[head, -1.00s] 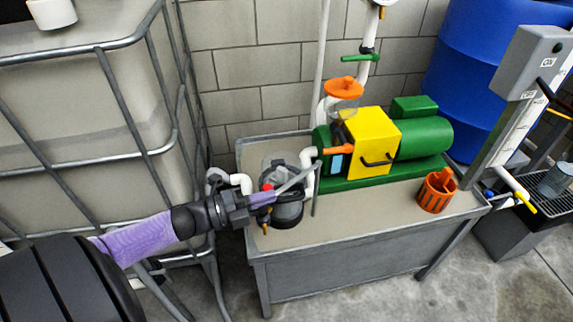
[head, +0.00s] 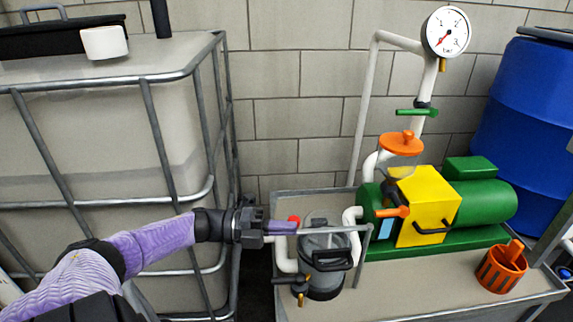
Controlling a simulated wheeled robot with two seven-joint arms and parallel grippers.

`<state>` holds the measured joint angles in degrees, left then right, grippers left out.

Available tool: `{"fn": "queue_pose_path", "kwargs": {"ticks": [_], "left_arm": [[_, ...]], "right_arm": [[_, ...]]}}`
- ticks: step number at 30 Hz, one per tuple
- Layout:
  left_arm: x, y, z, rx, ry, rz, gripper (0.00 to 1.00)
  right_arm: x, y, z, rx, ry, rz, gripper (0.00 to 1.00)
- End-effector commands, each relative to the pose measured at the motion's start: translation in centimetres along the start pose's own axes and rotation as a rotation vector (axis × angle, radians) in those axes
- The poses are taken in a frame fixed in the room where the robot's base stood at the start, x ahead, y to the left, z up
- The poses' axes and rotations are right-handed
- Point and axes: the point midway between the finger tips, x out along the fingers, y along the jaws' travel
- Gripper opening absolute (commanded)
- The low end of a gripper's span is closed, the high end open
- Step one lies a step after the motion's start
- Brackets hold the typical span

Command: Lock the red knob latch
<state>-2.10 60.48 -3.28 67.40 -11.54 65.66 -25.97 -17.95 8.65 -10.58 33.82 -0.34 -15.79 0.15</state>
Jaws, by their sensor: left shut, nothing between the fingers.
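The red knob (head: 293,219) is small and shows just above the fingers of my left gripper (head: 284,228), at the left of a dark grey filter housing (head: 325,284). My left gripper is shut and holds nothing. Its purple fingertips are close to the knob; I cannot tell if they touch it. A thin grey bar (head: 345,229) runs nearly level across the housing top, then bends down on the right. The knob's lower part and mount are hidden behind the fingers. My right gripper is out of view.
The housing stands on a grey bench (head: 430,285) beside a green and yellow pump (head: 425,205). A caged tank (head: 90,170) is at left. An orange cup (head: 501,268) sits at right, a pressure gauge (head: 447,31) above, and a blue drum (head: 520,130) behind.

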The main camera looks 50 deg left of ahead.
Motion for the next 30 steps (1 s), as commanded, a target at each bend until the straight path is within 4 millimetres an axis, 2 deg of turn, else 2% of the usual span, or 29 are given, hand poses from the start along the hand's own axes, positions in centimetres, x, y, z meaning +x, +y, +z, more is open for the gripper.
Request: {"fn": "queue_pose_path", "kwargs": {"ticks": [15, 17, 24, 30], "left_arm": [[-0.1, -0.7, 0.7, 0.009, -0.021, -0.004, 0.0], [-0.1, -1.5, 0.6, 0.01, -0.02, -0.006, 0.0], [-0.1, -7.1, 0.3, 0.014, -0.013, -0.005, 0.0], [0.0, -9.8, 0.0, 0.008, -0.007, -0.001, 0.0]], "right_arm": [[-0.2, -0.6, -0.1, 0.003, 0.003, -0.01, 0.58], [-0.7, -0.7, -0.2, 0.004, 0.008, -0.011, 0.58], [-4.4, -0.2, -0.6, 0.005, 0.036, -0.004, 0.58], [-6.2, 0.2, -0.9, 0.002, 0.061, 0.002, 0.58]]}}
